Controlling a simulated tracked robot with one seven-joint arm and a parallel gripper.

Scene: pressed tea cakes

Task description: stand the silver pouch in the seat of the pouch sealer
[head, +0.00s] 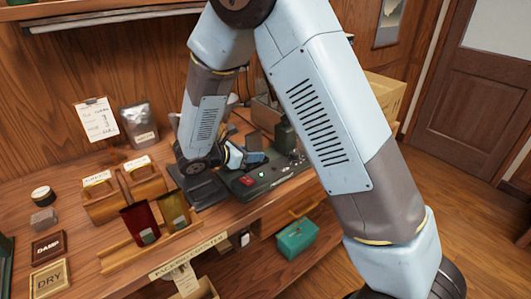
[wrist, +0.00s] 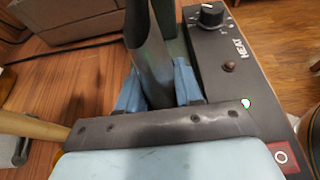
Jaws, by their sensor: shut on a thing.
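My gripper (head: 248,158) reaches in low over the left side of the pouch sealer (head: 272,179). In the wrist view its blue fingers (wrist: 158,92) are shut on a slim dark grey, faintly shiny thing, which I take for the silver pouch (wrist: 154,68), seen nearly edge-on. The sealer's dark panel (wrist: 228,72) with its HEAT knob lies just right of the fingers, its red switch at the lower right.
A red pouch (head: 138,221) and a gold pouch (head: 172,206) stand in a wooden rack at the front. A grey bag (head: 138,118) with a white label stands at the back wall beside a clipboard (head: 96,120). Wooden boxes (head: 105,205) stand left. A teal box (head: 296,238) sits below the counter.

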